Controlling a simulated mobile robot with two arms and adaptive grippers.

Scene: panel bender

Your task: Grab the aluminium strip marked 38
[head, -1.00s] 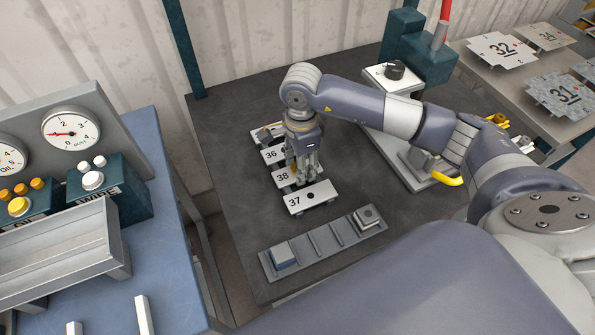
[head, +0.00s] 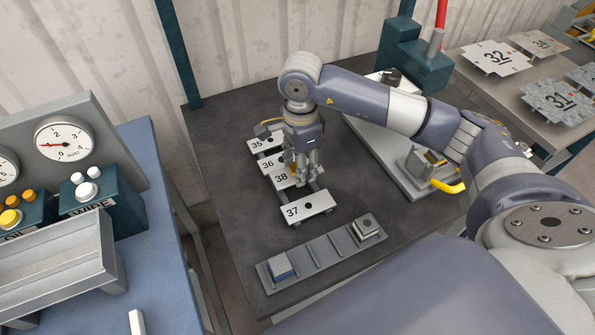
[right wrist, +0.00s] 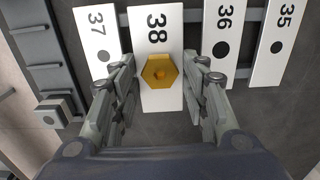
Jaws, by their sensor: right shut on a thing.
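The aluminium strip marked 38 (head: 281,178) is a white plate with black digits and a yellow hexagonal piece (right wrist: 158,71) on it. In the right wrist view the strip (right wrist: 157,35) looks larger than its neighbours and is raised above the rack. My right gripper (head: 304,181) points down and is shut on strip 38, with its fingers on both sides of the strip around the yellow piece. The exact finger contact is hard to see. My left gripper is not in view.
Strips 35 (head: 264,146), 36 (head: 262,166) and 37 (head: 305,210) lie on dark rails on the dark table (head: 225,190). A grey slotted holder (head: 322,254) lies in front. A grey fixture with a yellow handle (head: 448,187) stands to the right.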

